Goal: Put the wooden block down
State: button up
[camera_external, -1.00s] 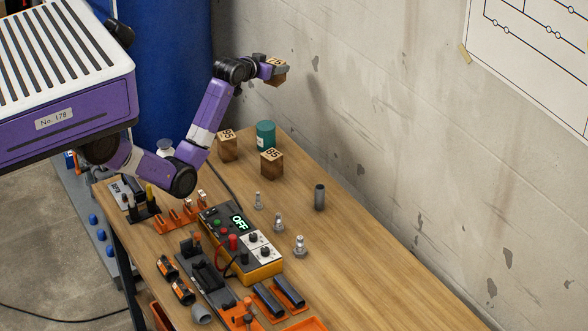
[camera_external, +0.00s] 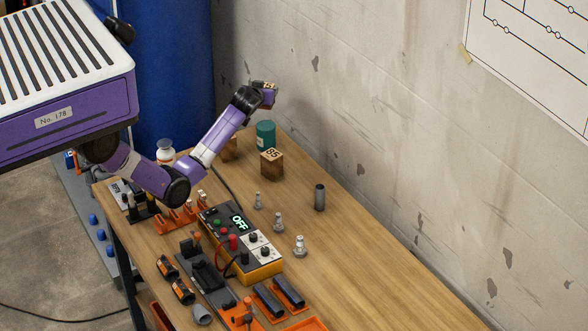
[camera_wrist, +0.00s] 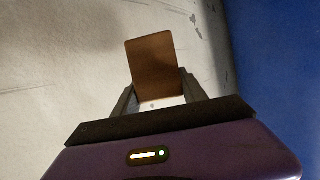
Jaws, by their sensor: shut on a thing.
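My gripper (camera_external: 268,92) is shut on a wooden block (camera_external: 264,86) and holds it in the air above the far end of the table, near the wall. In the wrist view the block (camera_wrist: 153,65) shows as a plain brown face between the two fingers (camera_wrist: 160,98). Two other wooden blocks stand on the table. One, marked 85 (camera_external: 272,164), is in clear view. The other (camera_external: 231,149) is partly hidden behind my arm.
A teal can (camera_external: 265,135) stands beside the blocks at the far end. A grey cylinder (camera_external: 319,197) and several small metal fittings (camera_external: 279,221) stand mid-table. A tester reading OFF (camera_external: 240,240) lies nearer. The table's right side (camera_external: 355,250) is clear.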

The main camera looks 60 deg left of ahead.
jog(key=shift+f, duration=3.85)
jog(key=shift+f, duration=0.15)
jog(key=o, duration=1.4)
jog(key=shift+o, duration=0.2)
jog(key=shift+s+d, duration=0.1)
jog(key=shift+d, duration=0.05)
jog(key=v, duration=1.1)
jog(key=shift+s+d+r+b, duration=0.2)
jog(key=shift+s+d+b, duration=0.05)
jog(key=shift+s+b, duration=0.1)
